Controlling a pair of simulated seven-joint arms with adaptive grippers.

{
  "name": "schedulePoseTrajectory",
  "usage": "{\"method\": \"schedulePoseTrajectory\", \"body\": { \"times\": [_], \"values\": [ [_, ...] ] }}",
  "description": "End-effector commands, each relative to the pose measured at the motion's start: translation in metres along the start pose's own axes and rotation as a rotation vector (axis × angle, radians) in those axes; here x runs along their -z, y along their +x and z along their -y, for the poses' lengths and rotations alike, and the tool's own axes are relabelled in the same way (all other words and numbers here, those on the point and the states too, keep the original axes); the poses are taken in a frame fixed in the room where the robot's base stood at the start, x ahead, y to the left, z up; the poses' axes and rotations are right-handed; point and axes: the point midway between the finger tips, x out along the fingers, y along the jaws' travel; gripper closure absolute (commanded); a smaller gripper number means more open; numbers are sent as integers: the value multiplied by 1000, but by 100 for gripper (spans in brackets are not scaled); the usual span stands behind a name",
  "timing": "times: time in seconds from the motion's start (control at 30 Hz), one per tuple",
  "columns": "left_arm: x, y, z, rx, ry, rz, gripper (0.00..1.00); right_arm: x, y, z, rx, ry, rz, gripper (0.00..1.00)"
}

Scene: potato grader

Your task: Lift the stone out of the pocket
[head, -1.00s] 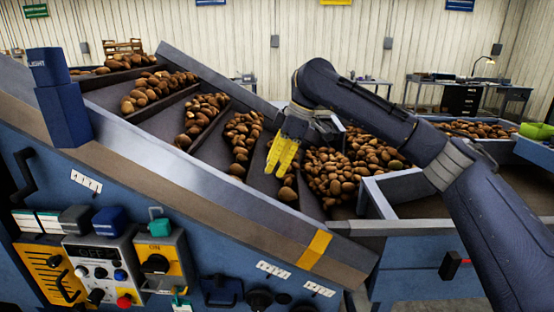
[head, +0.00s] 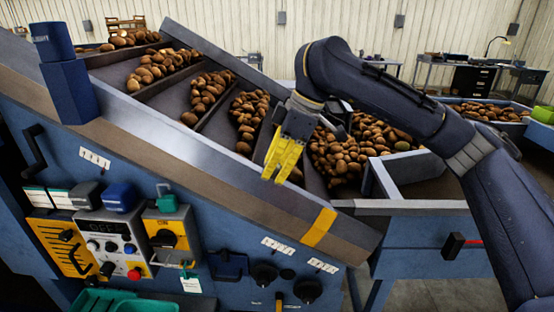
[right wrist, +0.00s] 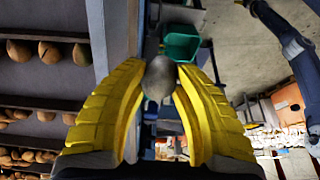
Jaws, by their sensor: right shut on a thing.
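The stone (right wrist: 159,78) is a smooth, grey-brown oval held between the yellow fingertips of my right gripper (right wrist: 158,85) in the right wrist view. In the head view the right gripper (head: 277,176) points down in front of the grader's near side rail (head: 215,163), and its fingers hide the stone. The sloped grader deck behind it has dark dividers (head: 218,122) with potatoes (head: 248,112) heaped in the pockets between them. I cannot tell which pocket the stone lay in. My left gripper is not in view.
A control panel (head: 125,245) with knobs and a red button is on the grader's near face. Green bins (head: 100,300) stand low at the front; one also shows below the gripper in the right wrist view (right wrist: 182,46). A walled side tray (head: 415,185) lies right of the deck.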

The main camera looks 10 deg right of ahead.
Motion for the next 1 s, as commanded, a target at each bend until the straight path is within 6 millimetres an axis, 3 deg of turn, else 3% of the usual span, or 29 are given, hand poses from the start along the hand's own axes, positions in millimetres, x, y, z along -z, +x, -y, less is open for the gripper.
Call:
{"method": "schedulePoseTrajectory", "body": {
  "times": [0.43,1.0],
  "values": [
    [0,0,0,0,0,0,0,4,1,40,0,-3,0,100],
    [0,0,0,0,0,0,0,4,1,47,-1,0,0,100]
  ]
}}
